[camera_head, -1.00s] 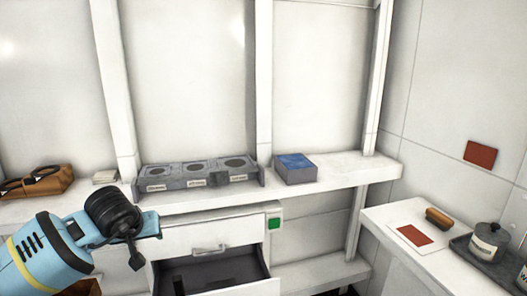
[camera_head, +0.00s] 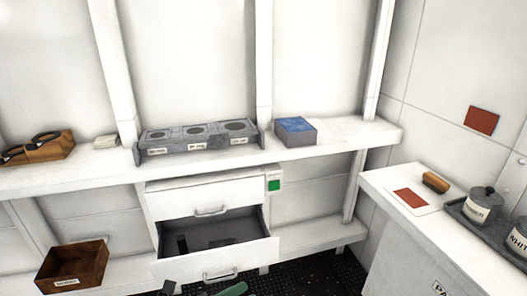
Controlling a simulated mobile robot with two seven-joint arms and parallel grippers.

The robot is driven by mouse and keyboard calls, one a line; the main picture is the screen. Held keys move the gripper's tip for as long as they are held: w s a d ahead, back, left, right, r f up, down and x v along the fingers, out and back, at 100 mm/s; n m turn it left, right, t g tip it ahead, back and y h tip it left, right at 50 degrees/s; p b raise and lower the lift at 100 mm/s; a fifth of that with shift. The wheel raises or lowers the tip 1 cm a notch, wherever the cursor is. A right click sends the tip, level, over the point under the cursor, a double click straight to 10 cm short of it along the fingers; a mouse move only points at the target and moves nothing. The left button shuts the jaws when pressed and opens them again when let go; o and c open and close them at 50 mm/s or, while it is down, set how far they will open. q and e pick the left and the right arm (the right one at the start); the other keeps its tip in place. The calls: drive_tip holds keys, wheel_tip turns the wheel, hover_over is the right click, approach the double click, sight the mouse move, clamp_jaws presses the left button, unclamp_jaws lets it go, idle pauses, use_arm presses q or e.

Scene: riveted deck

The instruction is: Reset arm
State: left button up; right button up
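The task names no object, only my arm. Neither of my grippers can be made out in the head view. A small dark piece (camera_head: 168,288) shows at the bottom edge, and I cannot tell what it is. Beside it is the end of a green object (camera_head: 233,290), cut off by the frame.
An open drawer (camera_head: 262,252) juts from the white cabinet, with a dark item (camera_head: 182,244) inside. The shelf (camera_head: 345,134) carries a grey three-hole rack (camera_head: 215,142), a blue-topped box (camera_head: 296,138) and a brown holder (camera_head: 52,150). A brown bin (camera_head: 95,262) stands lower left. A side counter (camera_head: 385,182) holds canisters (camera_head: 480,210).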

use_arm(q)
drive_tip(key=s+a+f+n+t+y, duration=0.35)
drive_tip(key=f+n+y, duration=0.2)
drive_tip(key=n, duration=0.65)
drive_tip(key=s+a+f+n+t+y, duration=0.2)
drive_tip(key=a+f+n+t+y, duration=0.25)
drive_tip(key=n, duration=0.75)
drive_tip(key=s+a+f+n+g+y, duration=0.2)
drive_tip(key=s+a+f+n+g, duration=0.1)
drive_tip(key=s+f+n, duration=0.4)
drive_tip(key=s+a+f+n+g+y, duration=0.2)
drive_tip(key=s+a+f+n+g, duration=0.2)
drive_tip(key=s+f+n, duration=0.4)
drive_tip(key=s+g, duration=0.1)
drive_tip(key=s, duration=0.2)
drive_tip(key=shift+n+g+y, duration=0.3)
drive_tip(key=shift+g, duration=0.1)
drive_tip(key=shift+w+a, duration=0.1)
drive_tip(key=shift+c, duration=0.3)
